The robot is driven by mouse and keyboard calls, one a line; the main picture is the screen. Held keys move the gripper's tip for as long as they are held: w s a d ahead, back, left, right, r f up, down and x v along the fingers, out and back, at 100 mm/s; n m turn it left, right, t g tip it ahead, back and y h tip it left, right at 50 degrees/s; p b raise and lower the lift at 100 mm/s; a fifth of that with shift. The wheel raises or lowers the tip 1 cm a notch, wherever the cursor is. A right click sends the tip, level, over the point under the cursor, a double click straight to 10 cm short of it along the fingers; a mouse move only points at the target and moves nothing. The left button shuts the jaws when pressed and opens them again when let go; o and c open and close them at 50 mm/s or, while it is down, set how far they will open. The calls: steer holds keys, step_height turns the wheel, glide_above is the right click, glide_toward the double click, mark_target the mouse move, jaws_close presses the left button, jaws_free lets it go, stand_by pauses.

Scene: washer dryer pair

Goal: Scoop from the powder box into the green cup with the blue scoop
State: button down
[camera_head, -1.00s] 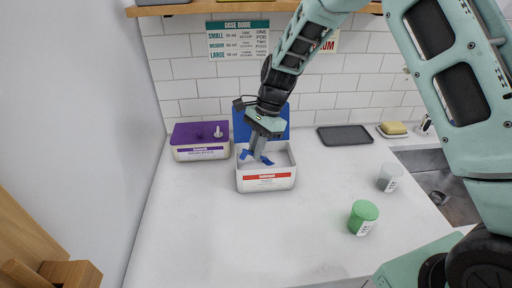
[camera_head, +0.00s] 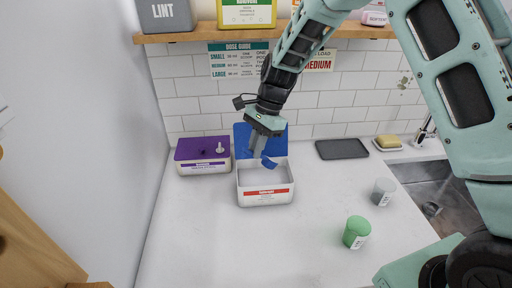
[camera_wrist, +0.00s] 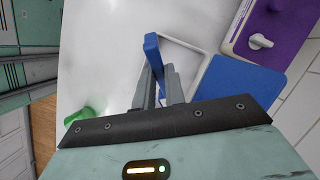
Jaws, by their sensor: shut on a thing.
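My gripper (camera_head: 258,153) is shut on the blue scoop (camera_head: 268,162), which it holds at the back part of the powder box. The scoop's blue end also shows in the wrist view (camera_wrist: 153,48). The powder box (camera_head: 266,198) is white with a red label, and its blue lid (camera_head: 242,136) stands open behind. The box's inside looks pale; I cannot tell the powder level or whether the scoop holds powder. The green cup (camera_head: 356,232) stands upright on the counter to the right and nearer; a green shape shows in the wrist view (camera_wrist: 85,115).
A purple-lidded box (camera_head: 203,150) stands left of the powder box. A grey cup (camera_head: 383,191) stands behind the green cup. A dark tray (camera_head: 342,149), soap (camera_head: 389,142) and a sink (camera_head: 445,200) lie right. The counter front is clear. A shelf (camera_head: 200,36) hangs above.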

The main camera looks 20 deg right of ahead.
steer(key=shift+r+p, duration=2.4)
steer(key=shift+r, duration=0.75)
steer(key=shift+f, duration=0.1)
